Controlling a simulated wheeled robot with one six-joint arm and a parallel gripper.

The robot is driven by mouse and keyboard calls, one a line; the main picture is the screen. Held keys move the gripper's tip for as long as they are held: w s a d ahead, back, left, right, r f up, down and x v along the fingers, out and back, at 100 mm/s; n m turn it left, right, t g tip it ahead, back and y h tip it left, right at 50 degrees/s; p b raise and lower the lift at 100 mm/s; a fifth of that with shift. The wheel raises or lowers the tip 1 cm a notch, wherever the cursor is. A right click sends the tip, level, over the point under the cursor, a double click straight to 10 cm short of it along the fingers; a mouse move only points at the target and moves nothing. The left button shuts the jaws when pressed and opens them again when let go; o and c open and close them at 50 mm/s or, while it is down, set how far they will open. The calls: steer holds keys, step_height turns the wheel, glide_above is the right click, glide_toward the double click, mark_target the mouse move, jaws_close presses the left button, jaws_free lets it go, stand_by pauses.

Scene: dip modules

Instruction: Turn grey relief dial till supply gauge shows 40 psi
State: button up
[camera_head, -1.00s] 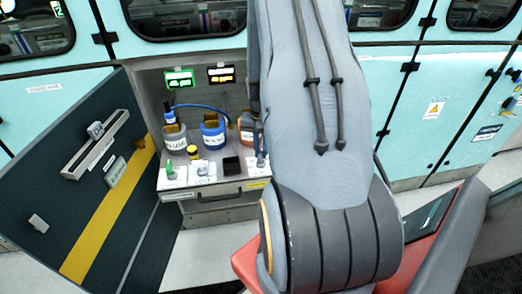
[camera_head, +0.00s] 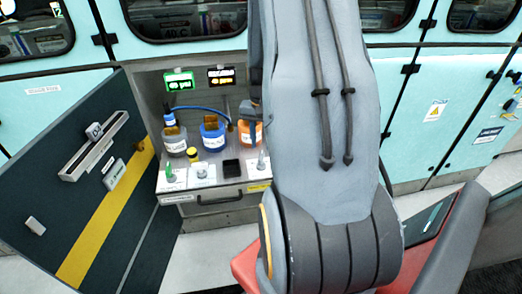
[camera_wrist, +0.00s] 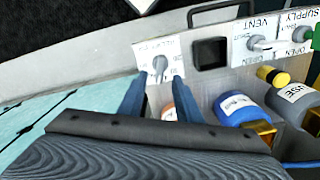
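The grey relief dial (camera_wrist: 160,64) sits on a white label plate at the right end of the panel's front row; it also shows in the head view (camera_head: 261,160). My gripper (camera_wrist: 158,80) is open and empty, its two blue fingers pointing toward the dial, which shows beyond and between the tips. I cannot tell how far away the dial is.
The vent knob (camera_wrist: 262,44) and green supply knob (camera_head: 169,170) share the row, with a black square (camera_head: 231,166) beside the vent. Behind stand a grey bottle (camera_head: 175,143), a blue bottle (camera_head: 212,134) and an orange bottle (camera_head: 250,134). An open dark door (camera_head: 60,190) stands left.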

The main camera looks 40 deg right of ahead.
steer(key=shift+r, duration=1.3)
steer(key=shift+a, duration=0.2)
steer(key=s+a+r+n, duration=0.2)
steer(key=a+r+n, duration=0.1)
steer(key=a, duration=0.6)
steer(key=s+a+r+n, duration=0.2)
steer(key=s+a+n, duration=0.1)
steer(key=a, duration=0.6)
steer(key=s+a+r+n, duration=0.3)
steer(key=a+n, duration=0.1)
steer(key=a, duration=0.6)
steer(key=shift+s+r+n+t, duration=0.25)
steer(key=shift+r+n+t, duration=0.05)
steer(key=shift+t, duration=0.1)
steer(key=shift+d, duration=0.15)
